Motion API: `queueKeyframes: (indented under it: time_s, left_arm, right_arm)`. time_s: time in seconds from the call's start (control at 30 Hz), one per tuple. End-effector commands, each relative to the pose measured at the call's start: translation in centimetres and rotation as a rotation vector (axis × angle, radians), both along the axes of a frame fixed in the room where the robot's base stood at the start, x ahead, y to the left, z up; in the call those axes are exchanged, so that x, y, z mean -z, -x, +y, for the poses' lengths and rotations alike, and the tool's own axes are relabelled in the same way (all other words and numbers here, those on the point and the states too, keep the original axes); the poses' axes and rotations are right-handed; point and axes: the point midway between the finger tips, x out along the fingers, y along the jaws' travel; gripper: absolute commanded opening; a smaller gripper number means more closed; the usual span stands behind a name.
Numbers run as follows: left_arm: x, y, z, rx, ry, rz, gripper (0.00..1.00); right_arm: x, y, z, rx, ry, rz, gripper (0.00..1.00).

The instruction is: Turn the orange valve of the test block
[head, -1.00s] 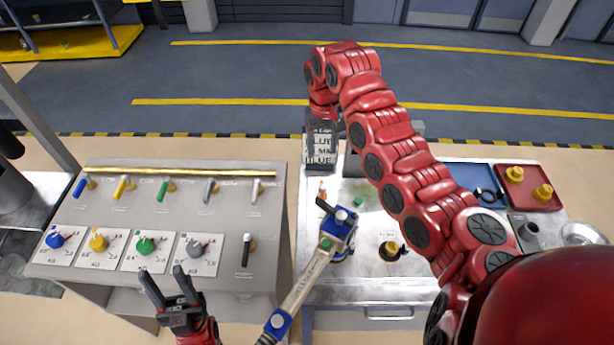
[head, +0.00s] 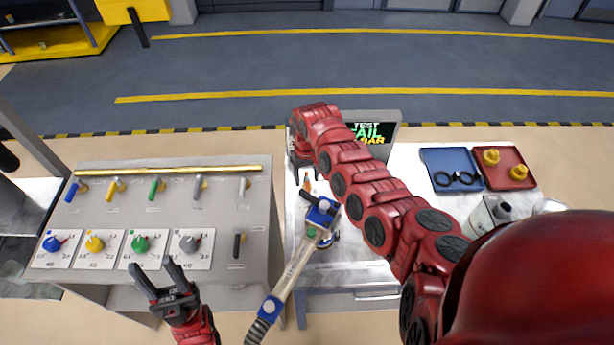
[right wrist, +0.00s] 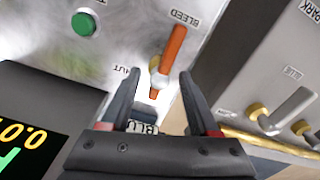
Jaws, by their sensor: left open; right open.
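The orange valve (right wrist: 176,45) is a lever on the pale test block (right wrist: 125,45) in the right wrist view, between the word BLEED and a partly hidden word. My right gripper (right wrist: 158,78) is open, its two dark fingers on either side of the lever's lower end. I cannot tell if they touch it. In the head view the small orange lever (head: 307,184) shows just below the end of my right arm; the right gripper is hard to make out there. My left gripper (head: 164,278) is open and empty in front of the left panel.
A green button (right wrist: 84,23) sits beside the valve. A black display (head: 371,133) reads TEST FAIL. A blue-headed fill tool (head: 321,213) with a hose stands close in front. A panel of valves and knobs (head: 225,260) is at left; blue (head: 440,160) and red (head: 517,157) trays are at right.

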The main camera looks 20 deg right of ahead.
Motion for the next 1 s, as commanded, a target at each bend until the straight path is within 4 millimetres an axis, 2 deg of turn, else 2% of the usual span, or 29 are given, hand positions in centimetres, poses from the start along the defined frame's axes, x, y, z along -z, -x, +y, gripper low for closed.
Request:
queueKeyframes:
  time_s: [0.2,0.47,0.57,0.83,1.0]
  left_arm:
    - [-0.2,0.0,0.0,0.0,0.0,0.0,0.5]
    - [-0.2,0.0,0.0,0.0,0.0,0.0,0.5]
    - [-0.2,0.0,0.0,0.0,0.0,0.0,0.5]
    - [-0.2,0.0,0.0,0.0,0.0,0.0,0.5]
    - [-0.2,0.0,0.0,0.0,0.0,0.0,0.5]
  right_arm:
    - [1.3,0.1,0.0,0.002,-0.001,0.003,0.61]
    - [1.4,0.1,0.0,0.003,-0.002,0.001,0.61]
    - [1.4,0.1,0.0,0.003,-0.002,0.001,0.47]
    - [1.3,0.1,0.0,0.003,-0.002,0.001,0.0]
    - [1.3,0.1,-0.1,0.003,-0.002,0.002,0.0]
